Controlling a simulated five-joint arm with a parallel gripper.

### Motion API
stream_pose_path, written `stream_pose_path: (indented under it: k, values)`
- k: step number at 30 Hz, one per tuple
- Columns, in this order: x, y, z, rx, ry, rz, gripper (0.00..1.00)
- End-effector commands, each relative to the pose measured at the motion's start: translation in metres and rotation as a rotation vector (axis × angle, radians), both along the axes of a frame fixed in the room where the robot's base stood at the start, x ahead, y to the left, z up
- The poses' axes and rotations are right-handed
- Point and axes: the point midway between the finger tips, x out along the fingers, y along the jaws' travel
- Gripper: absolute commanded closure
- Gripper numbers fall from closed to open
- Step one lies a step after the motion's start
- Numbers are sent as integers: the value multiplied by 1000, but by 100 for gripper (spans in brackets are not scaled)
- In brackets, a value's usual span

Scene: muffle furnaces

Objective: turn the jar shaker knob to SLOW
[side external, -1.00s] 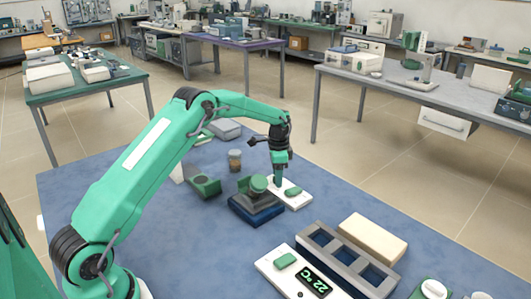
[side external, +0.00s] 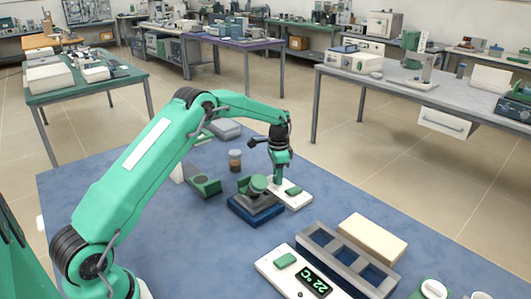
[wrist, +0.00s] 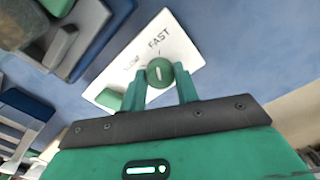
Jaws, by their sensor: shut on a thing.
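The jar shaker's knob (wrist: 159,72) is round and green with a white pointer line, set on a white panel (wrist: 185,48). The word FAST is printed above the knob in the wrist view, and a partly legible SLOW to its upper left. The pointer line stands nearly upright in that view. My gripper (wrist: 160,82) is shut on the knob, one finger on each side. In the side view my gripper (side external: 279,178) reaches down to the white panel (side external: 300,202) and hides the knob. The shaker's dark platform (side external: 262,208) with its green-topped part (side external: 257,184) stands just left of the panel.
A green block (side external: 293,191) sits on the panel close to my gripper. A small brown jar (side external: 235,160) and a green holder (side external: 204,186) stand to the left. A grey rack (side external: 345,262) and a white unit with a display (side external: 293,272) stand nearer the camera.

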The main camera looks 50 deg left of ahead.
Motion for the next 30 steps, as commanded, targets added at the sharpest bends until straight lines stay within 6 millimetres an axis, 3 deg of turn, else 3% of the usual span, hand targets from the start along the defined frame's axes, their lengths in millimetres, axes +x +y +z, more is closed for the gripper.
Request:
stream_pose_path:
  k: [30]
  values:
    - [1, -1, 2, 0, -3, 908, 92]
